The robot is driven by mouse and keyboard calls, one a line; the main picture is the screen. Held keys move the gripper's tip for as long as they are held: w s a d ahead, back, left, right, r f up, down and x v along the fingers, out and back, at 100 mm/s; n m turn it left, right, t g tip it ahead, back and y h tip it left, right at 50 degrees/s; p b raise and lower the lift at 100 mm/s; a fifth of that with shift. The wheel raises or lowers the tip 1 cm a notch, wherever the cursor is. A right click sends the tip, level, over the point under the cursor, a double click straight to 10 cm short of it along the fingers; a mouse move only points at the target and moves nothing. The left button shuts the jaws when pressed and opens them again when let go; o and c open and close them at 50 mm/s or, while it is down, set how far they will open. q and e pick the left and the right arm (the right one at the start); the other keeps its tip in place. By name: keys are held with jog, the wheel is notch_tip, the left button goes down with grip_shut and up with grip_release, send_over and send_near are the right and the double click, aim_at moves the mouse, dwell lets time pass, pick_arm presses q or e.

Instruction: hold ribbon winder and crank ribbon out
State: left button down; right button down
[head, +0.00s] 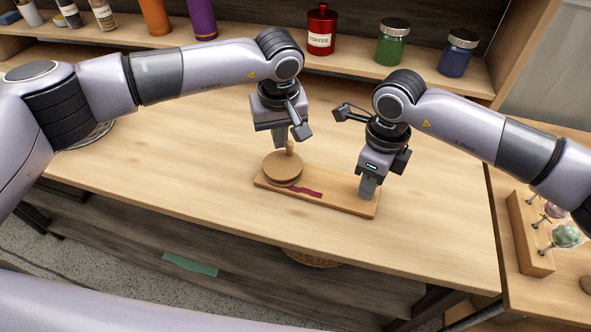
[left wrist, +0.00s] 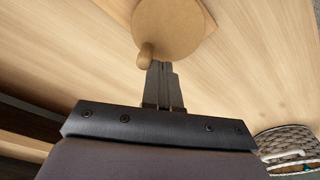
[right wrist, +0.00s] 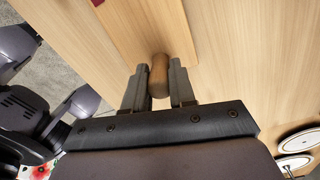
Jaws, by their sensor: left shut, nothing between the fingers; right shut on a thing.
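The ribbon winder has a flat wooden base (head: 335,200) on the table, with a round wooden disc (head: 283,170) at its left end. A short crank peg (head: 290,148) stands up from the disc; it also shows in the left wrist view (left wrist: 146,56). A dark red strip of ribbon (head: 306,192) lies on the base right of the disc. My left gripper (head: 281,143) is shut and empty, its fingertips close beside the peg; I cannot tell if they touch. My right gripper (head: 368,190) is shut on a wooden post (right wrist: 159,75) at the base's right end.
A shelf behind holds a red coffee canister (head: 321,30), a green jar (head: 392,42) and a blue jar (head: 458,52). A wooden stand with cake pops (head: 530,235) is on the right. A basket (head: 313,258) sits below the table. The table around the base is clear.

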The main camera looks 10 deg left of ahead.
pick_arm(q)
jog(key=shift+w+a, duration=0.1)
jog(key=shift+a, duration=0.2)
pick_arm(e)
jog(key=shift+s+f, duration=0.1)
pick_arm(q)
jog(key=shift+r, duration=3)
pick_arm(e)
jog(key=c, duration=0.8)
grip_release()
jog(key=shift+c, duration=0.2)
notch_tip(320, 180, up, 12)
jog(key=shift+w, duration=0.25)
